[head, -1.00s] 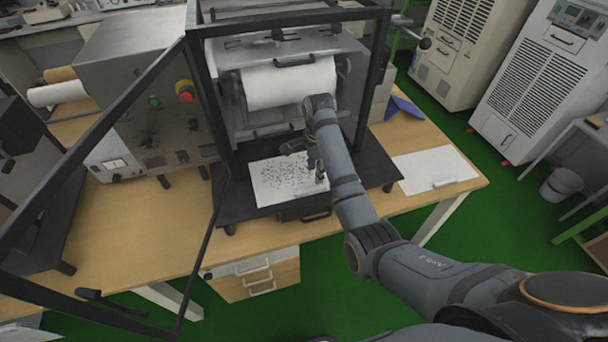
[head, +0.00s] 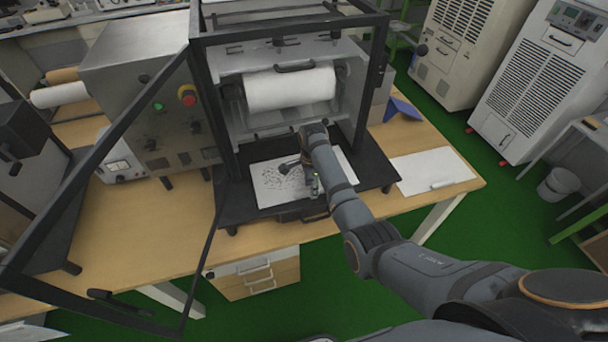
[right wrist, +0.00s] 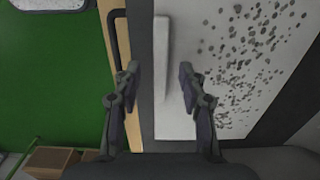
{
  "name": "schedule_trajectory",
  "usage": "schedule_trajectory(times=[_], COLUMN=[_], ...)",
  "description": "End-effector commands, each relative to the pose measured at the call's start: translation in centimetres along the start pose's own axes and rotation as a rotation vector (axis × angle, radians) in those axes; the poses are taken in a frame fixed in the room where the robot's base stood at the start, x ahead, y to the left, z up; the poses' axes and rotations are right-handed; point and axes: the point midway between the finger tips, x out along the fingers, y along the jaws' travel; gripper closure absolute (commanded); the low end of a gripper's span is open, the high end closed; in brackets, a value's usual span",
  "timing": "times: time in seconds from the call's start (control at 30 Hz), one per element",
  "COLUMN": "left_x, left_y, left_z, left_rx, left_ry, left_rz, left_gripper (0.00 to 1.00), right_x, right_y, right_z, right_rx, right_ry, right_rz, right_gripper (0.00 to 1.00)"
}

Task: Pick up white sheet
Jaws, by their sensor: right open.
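A white sheet (head: 270,183) with dark specks lies on the black platform inside the framed machine. It also shows in the right wrist view (right wrist: 212,70), where a raised pale strip (right wrist: 162,65) runs along its edge. My right gripper (right wrist: 159,80) is open, with one finger on each side of that strip in the picture; I cannot tell whether they touch it. In the head view my right gripper (head: 303,178) is over the right part of the sheet and hides some of it. My left gripper is not in view.
A second white sheet (head: 425,168) with a small strip lies on the wooden table (head: 350,228) to the right. A white roll (head: 290,88) hangs above the platform (head: 235,207). Black frame posts (head: 372,90) stand around the machine, and its door frame is open at left.

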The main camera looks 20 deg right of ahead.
Motion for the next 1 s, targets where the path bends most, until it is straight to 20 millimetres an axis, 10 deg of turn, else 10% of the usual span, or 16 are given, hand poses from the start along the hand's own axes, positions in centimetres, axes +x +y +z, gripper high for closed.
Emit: schedule_trajectory(times=[0.3, 0.63, 1.0], left_x=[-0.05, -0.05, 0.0], left_y=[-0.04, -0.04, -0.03], left_z=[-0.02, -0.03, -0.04], left_rx=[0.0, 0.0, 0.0], left_ry=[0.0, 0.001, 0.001], left_rz=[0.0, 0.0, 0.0], left_gripper=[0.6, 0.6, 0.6], right_x=[1.24, 1.22, 0.78], right_y=[0.0, 0.01, -0.04], right_z=[-0.02, -0.02, 0.0], right_rx=[0.0, 0.0, 0.0], right_ry=[0.0, 0.0, 0.0], right_rz=[-0.001, -0.001, -0.002], right_gripper=[0.58, 1.0, 1.0])
